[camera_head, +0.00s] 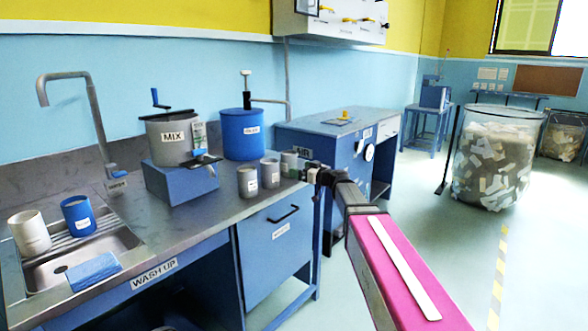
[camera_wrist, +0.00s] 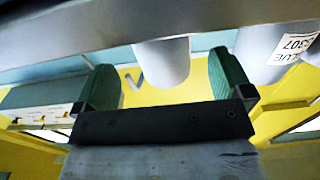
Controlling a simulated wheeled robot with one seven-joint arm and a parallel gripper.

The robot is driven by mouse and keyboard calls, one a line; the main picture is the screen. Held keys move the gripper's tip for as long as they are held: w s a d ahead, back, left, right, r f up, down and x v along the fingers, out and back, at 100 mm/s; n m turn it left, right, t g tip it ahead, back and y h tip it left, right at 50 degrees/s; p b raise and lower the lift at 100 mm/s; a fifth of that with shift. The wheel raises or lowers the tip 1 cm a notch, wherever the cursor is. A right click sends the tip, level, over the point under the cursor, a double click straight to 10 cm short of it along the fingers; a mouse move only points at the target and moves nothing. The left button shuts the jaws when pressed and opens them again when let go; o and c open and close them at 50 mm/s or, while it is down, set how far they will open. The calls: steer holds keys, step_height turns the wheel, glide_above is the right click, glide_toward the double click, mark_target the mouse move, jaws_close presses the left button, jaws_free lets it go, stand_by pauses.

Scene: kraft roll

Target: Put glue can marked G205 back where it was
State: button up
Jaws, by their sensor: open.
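Several grey cans stand in a row near the right end of the counter: a front can (camera_head: 247,181), a middle can (camera_head: 270,173) and a far one partly hidden by my gripper. Their labels are too small to read in the head view. My gripper (camera_head: 298,165) is at the far end of this row, at about can height. In the upside-down wrist view, its green fingers (camera_wrist: 165,78) are open, with a plain grey can (camera_wrist: 160,62) showing between them. Whether they touch it is unclear. Beside it is a can marked GLUE G307 (camera_wrist: 283,50). I cannot read G205 anywhere.
Behind the cans stand a blue pot (camera_head: 243,134) and a grey MIX pot (camera_head: 170,140) on a blue box. A sink (camera_head: 60,268) with a white and a blue cup is at left. A blue bench (camera_head: 330,135) stands behind my arm.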

steer(key=v, duration=0.6)
steer(key=s+d+f+m+g+h, duration=0.1)
steer(key=s+f+m+g+h, duration=0.15)
steer(key=s+f, duration=0.5)
steer(key=s+d+f+m+g+h, duration=0.1)
steer(key=s+d+f+g+h, duration=0.2)
steer(key=f, duration=0.8)
steer(key=s+d+f+m+g+h, duration=0.2)
steer(key=s+d+f+m+h, duration=0.1)
steer(key=s, duration=0.5)
steer(key=s+d+f+m+g+h, duration=0.3)
steer(key=s+d+f+m+h, duration=0.1)
steer(key=s+d+f, duration=0.3)
step_height(320, 180, down, 3)
steer(key=shift+s+d+r+h, duration=0.2)
steer(key=shift+s+h, duration=0.35)
steer(key=shift+h, duration=0.3)
steer(key=shift+g, duration=0.25)
